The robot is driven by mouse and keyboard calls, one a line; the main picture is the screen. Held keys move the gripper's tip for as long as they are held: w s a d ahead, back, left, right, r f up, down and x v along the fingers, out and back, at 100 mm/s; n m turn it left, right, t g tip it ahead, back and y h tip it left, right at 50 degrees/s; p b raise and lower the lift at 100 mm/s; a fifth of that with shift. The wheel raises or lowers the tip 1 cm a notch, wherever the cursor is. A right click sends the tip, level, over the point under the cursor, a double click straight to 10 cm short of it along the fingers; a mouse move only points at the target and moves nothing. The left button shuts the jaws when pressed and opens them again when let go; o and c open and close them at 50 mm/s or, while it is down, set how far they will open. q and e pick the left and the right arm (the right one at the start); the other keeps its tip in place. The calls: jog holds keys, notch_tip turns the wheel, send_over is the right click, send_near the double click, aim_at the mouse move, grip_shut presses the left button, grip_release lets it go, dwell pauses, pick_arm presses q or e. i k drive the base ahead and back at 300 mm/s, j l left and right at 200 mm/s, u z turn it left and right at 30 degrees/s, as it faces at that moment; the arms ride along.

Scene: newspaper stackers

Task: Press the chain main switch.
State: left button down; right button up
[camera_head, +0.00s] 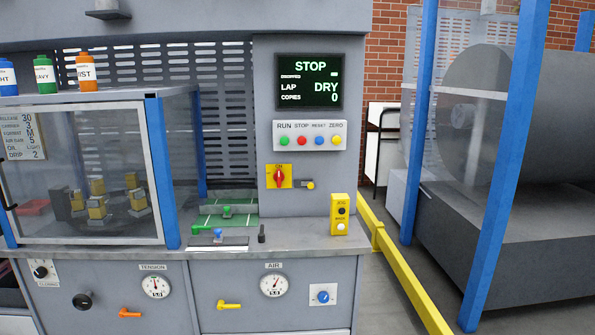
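No switch carries a label that I can read as chain main. A red rotary switch on a yellow plate (279,177) sits on the grey machine front, its handle upright. A small yellow knob (310,185) is to its right. Above is a panel (309,135) with green, red, blue and yellow buttons labelled RUN, STOP, RESET and ZERO. A yellow box (340,214) with a black and a white button stands on the ledge; its small text is hard to read. Neither of my grippers is in view.
The screen (308,81) reads STOP, DRY and COPIES 0. A clear-sided cabinet (85,170) with bottles on top stands at left. Gauges (274,285) are below the ledge. A yellow rail (405,275) and blue posts (505,165) guard a large roll at right.

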aim_at(278, 176)
jog(key=i+j+z, duration=0.15)
jog(key=i, duration=0.35)
jog(key=i+j+z, duration=0.15)
jog(key=i, duration=0.35)
jog(key=i+j+z, duration=0.15)
jog(key=i, duration=0.3)
jog(key=j, duration=0.1)
